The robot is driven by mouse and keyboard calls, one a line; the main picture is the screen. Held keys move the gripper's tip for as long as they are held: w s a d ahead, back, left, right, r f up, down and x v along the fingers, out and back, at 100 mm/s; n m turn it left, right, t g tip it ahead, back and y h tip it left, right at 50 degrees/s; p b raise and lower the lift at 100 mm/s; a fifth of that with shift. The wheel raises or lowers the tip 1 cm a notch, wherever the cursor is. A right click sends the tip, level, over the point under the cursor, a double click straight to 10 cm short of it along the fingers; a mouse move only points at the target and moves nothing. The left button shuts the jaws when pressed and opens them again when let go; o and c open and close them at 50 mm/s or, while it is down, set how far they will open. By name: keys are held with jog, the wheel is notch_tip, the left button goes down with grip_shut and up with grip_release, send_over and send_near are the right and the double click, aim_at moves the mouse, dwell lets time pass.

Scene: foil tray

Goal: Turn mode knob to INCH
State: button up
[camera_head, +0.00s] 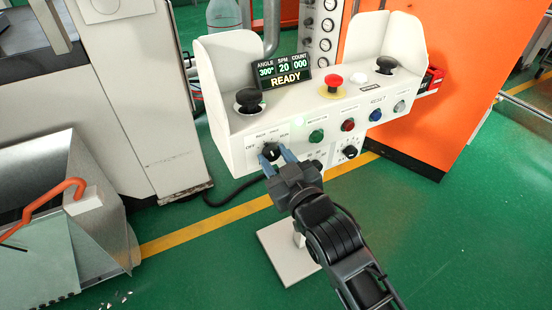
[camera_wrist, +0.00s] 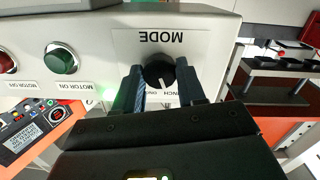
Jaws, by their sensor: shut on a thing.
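The mode knob (camera_head: 270,151) is a black round knob on the left of the white console's front face, with small position labels around it. It also shows in the wrist view (camera_wrist: 158,70), under an upside-down MODE label. Its white pointer line slants down and slightly right there, toward the INCH lettering; the exact detent is hard to tell. My gripper (camera_head: 277,157) has one finger on each side of the knob and is shut on it. The fingers (camera_wrist: 160,88) hide part of the labels in the wrist view.
The console (camera_head: 237,150) carries a READY display (camera_head: 283,73), a red emergency button (camera_head: 332,83), black palm buttons (camera_head: 249,99) and several coloured buttons. A second black knob (camera_head: 349,152) sits lower right. The green motor button (camera_wrist: 62,58) is beside my gripper.

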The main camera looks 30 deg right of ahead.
jog(key=o, duration=1.1)
jog(key=shift+c, duration=0.2)
jog(key=s, duration=0.8)
jog(key=shift+a, duration=0.15)
jog(key=shift+r, duration=0.1)
jog(key=s+r+g+p, duration=0.1)
jog(key=s+r+p, duration=0.2)
jog(key=s, duration=0.7)
jog(key=s+r+m+g+p, duration=0.1)
jog(key=s+r+p, duration=0.3)
jog(key=s, duration=0.7)
jog(key=s+r+p, duration=0.3)
jog(key=s+r, duration=0.2)
jog(key=s, duration=0.6)
jog(key=shift+s+d+m+g+y, duration=0.2)
jog(key=shift+m+g+y, duration=0.1)
jog(key=shift+m+g, duration=0.1)
